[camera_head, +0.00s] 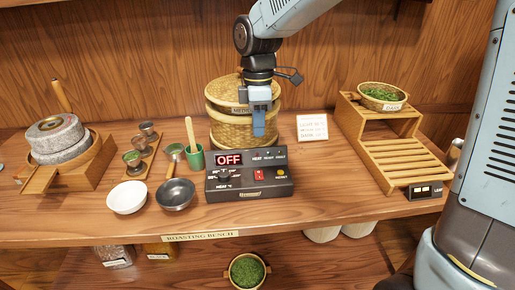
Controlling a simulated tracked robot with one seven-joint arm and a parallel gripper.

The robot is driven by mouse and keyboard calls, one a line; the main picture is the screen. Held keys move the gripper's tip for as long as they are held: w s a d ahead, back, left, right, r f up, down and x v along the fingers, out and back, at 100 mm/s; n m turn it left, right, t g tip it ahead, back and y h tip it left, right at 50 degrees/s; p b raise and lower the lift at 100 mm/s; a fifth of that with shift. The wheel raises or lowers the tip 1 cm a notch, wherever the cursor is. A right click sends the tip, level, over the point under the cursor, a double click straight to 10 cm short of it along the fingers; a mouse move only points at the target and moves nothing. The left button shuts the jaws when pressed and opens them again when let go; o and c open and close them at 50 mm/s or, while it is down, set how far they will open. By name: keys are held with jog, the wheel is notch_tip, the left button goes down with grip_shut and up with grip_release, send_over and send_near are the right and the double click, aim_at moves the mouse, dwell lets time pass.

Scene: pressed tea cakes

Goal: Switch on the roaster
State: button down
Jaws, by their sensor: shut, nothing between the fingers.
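The roaster's black control box (248,188) sits at the front middle of the bench. Its red display (229,159) reads OFF. A red rocker switch (259,175) is on its top face, with a yellow button (280,172) to the right and a dark knob (224,176) to the left. My gripper (258,134) points down, shut and empty, just behind and above the box. It is in front of the woven basket (228,130), partly hiding it. I cannot tell whether the fingertips touch anything.
A white bowl (127,197) and a dark pan (175,194) lie left of the box, near a green cup (195,158). A stone mill (55,137) stands far left. A white card (312,127) and a slatted wooden rack (400,155) stand to the right. Bench right of the box is clear.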

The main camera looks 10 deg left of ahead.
aim_at(259, 177)
jog(key=f, duration=0.4)
jog(key=s+f, duration=0.1)
jog(key=f, duration=0.8)
jog(key=shift+s+d, duration=0.15)
jog(key=shift+s, duration=0.15)
jog(key=shift+f, duration=0.1)
jog(key=shift+d, duration=0.15)
jog(key=shift+f, duration=0.1)
jog(key=shift+w, duration=0.1)
jog(key=shift+w+a+r, duration=0.25)
jog(key=shift+w+a, duration=0.05)
jog(key=shift+w, duration=0.35)
jog(key=shift+r, duration=0.1)
